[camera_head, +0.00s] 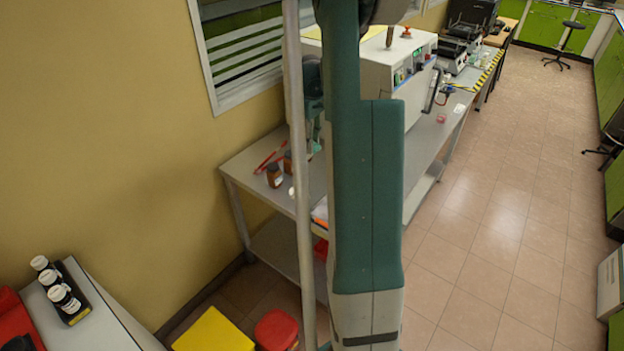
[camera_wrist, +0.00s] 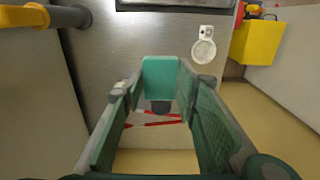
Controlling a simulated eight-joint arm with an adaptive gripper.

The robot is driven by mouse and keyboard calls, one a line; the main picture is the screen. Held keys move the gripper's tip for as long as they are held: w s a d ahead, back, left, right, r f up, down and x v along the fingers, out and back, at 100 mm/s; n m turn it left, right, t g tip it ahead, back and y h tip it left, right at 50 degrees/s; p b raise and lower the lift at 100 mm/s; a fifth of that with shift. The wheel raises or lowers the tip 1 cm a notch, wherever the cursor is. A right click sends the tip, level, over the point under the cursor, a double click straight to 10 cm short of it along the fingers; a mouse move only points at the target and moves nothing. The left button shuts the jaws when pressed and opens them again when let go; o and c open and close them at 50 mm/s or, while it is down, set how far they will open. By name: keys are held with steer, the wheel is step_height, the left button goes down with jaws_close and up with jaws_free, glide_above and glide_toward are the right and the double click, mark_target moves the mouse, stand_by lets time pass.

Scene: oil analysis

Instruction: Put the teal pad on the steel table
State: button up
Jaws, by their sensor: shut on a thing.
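In the wrist view, the teal pad (camera_wrist: 160,72) is held between the tips of my gripper (camera_wrist: 158,84), whose two green fingers reach up from the bottom. The steel table (camera_wrist: 108,60) shows as a grey surface behind the pad. Whether the pad touches the table I cannot tell. In the head view, the steel table (camera_head: 240,172) stands along the yellow wall. My green arm covers the middle of this view, and the pad cannot be made out there.
Brown bottles (camera_head: 275,175) and red tongs (camera_head: 265,162) lie near the table's near end. A white instrument (camera_head: 395,65) stands farther along it. A small white dish (camera_wrist: 203,50) shows right of the pad in the wrist view. A yellow bin (camera_head: 213,331) stands on the floor.

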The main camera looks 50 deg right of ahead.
glide_above(311, 181)
step_height(311, 181, down, 7)
steer(key=shift+s, duration=0.1)
stand_by(0.4)
steer(key=shift+f, duration=3)
steer(key=shift+f, duration=1.9)
steer(key=shift+f+b, duration=0.15)
steer(key=shift+b, duration=0.3)
steer(key=o, duration=0.8)
steer(key=shift+c, duration=0.2)
steer(key=shift+r+p, duration=0.5)
steer(key=shift+r, duration=5.7)
